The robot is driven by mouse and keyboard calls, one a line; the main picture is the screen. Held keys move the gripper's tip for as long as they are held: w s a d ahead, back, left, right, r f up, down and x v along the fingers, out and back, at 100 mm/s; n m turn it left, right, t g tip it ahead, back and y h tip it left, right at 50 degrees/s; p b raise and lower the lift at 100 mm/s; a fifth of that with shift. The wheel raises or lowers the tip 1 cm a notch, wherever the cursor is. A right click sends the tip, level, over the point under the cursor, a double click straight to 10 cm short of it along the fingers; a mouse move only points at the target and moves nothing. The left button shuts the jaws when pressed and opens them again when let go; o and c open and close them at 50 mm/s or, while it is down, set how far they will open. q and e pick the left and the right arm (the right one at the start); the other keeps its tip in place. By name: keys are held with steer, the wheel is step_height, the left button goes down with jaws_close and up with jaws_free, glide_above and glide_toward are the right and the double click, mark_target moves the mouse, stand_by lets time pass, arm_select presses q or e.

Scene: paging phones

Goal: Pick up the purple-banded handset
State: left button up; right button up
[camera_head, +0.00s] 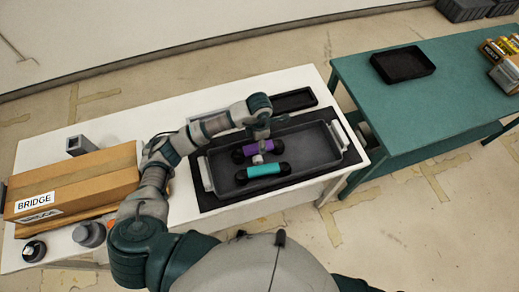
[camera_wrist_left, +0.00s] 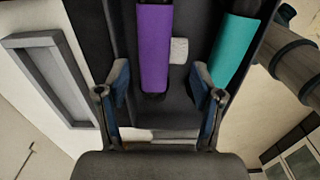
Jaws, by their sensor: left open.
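The purple-banded handset (camera_head: 258,147) lies in a long dark grey tray (camera_head: 318,148), with its dark ends to left and right. The teal-banded handset (camera_head: 263,171) lies nearer to me, roughly parallel to it. My left gripper (camera_head: 262,133) is above the tray at the purple handset and hides part of it. In the left wrist view the left gripper (camera_wrist_left: 160,92) is open, one finger either side of the purple handset's (camera_wrist_left: 153,48) lower end, with nothing held. The teal handset (camera_wrist_left: 234,48) is right of the right finger. My right gripper is not in view.
A small whitish piece (camera_wrist_left: 180,50) is between the handsets. A narrow black tray (camera_head: 294,101) lies behind the grey tray. A cardboard box marked BRIDGE (camera_head: 75,182) stands on the left of the white table. A green table (camera_head: 420,110) stands to the right.

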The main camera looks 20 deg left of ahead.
mark_target(257, 146)
arm_select(q)
steer(key=f, duration=0.2)
steer(key=a+f, duration=0.1)
steer(key=f, duration=0.1)
steer(key=shift+w, duration=0.25)
steer(key=shift+f, duration=0.3)
steer(key=shift+d, duration=0.3)
jaws_close()
steer(key=shift+a, duration=0.1)
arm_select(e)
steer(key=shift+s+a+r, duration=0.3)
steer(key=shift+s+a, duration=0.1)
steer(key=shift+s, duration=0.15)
